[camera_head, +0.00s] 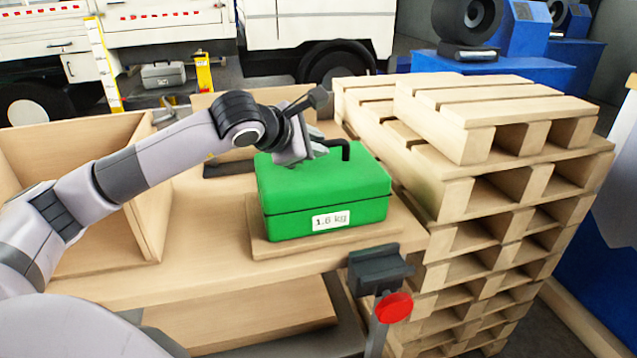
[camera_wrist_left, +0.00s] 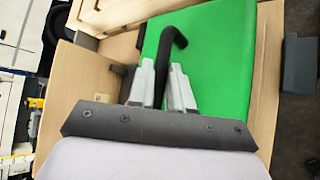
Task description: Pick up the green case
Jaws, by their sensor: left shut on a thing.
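The green case (camera_head: 322,194) has a black handle on top and a white label reading "1.6 kg". It sits on a thin wooden board (camera_head: 262,245) on the wooden workbench (camera_head: 190,240). My left gripper (camera_head: 314,150) is at the top of the case, shut on its black handle. In the left wrist view, the two grey fingers (camera_wrist_left: 162,90) lie on either side of the handle (camera_wrist_left: 171,45), with the green lid (camera_wrist_left: 215,60) beyond them. I cannot see any gap between the case and the board. My right gripper is not in view.
A stack of wooden pallets (camera_head: 480,200) stands close to the right of the case. An open wooden box (camera_head: 150,200) is at the left of the bench. A red button (camera_head: 394,307) on a post stands at the front edge. A white truck (camera_head: 170,30) is behind.

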